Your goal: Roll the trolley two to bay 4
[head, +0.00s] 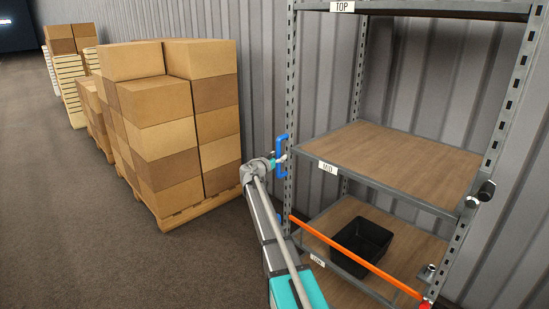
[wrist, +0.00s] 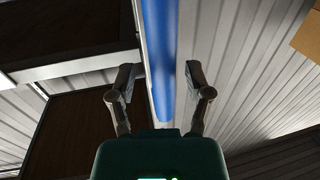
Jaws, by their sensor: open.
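A grey metal shelf rack with wooden boards, labelled TOP, MID and LOW, stands on the right in the head view; its middle shelf (head: 400,165) is bare. I see no number on it, so I cannot tell whether it is trolley two. A blue upright handle (head: 282,150) is fixed to its left front post. My gripper (head: 277,161) is at the handle's height, right by it. In the wrist view my gripper (wrist: 160,80) is open, with the blue handle (wrist: 159,50) running between its two fingers. Whether a finger touches it I cannot tell.
A black bin (head: 361,245) sits on the low shelf behind an orange bar (head: 350,256). Cardboard boxes (head: 165,125) are stacked on a pallet to the left, with more stacks beyond. Dark floor (head: 60,210) is clear at left. A corrugated wall stands behind. No bay marking shows.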

